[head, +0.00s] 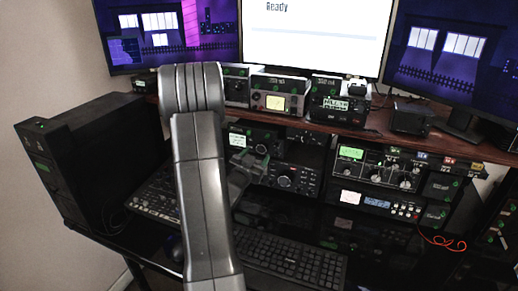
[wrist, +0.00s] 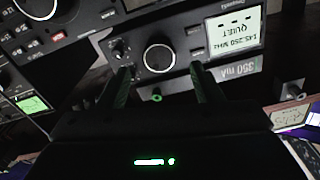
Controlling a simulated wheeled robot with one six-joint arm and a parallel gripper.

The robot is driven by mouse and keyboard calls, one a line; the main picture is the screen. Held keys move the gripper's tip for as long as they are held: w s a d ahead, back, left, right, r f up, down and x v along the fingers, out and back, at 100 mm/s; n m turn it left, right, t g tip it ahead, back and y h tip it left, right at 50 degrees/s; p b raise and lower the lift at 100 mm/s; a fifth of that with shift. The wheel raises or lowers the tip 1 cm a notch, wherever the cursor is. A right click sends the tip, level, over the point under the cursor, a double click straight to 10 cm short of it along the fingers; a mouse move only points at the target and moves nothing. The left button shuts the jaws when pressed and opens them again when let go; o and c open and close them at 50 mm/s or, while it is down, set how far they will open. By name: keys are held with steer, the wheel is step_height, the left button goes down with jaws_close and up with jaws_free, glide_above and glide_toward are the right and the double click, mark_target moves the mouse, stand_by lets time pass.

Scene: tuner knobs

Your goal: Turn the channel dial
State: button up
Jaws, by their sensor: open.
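A round black dial with a pale rim (wrist: 158,58) sits on a radio front in the wrist view, which shows the panel upside down. The lit screen (wrist: 235,35) beside it reads 145.250 MHz and QUIET. No label naming the dial is readable. My gripper (wrist: 161,72) is open, with one dark finger on each side of the dial's lower edge in the picture; I cannot tell whether either finger touches it. In the head view my gripper (head: 248,172) is in front of the radio stack, near the radio with a lit screen (head: 238,140). My arm hides part of this stack.
Another radio with a large knob (head: 285,181) sits just below. A wooden shelf (head: 400,140) with more radios runs above. A keyboard (head: 290,258) lies on the dark desk in front. More equipment (head: 375,180) stands to the right.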

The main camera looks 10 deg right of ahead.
mark_target(261, 150)
steer(key=shift+x, duration=1.9)
steer(key=c, duration=1)
steer(key=shift+f+b, duration=0.15)
steer(key=shift+b, duration=0.15)
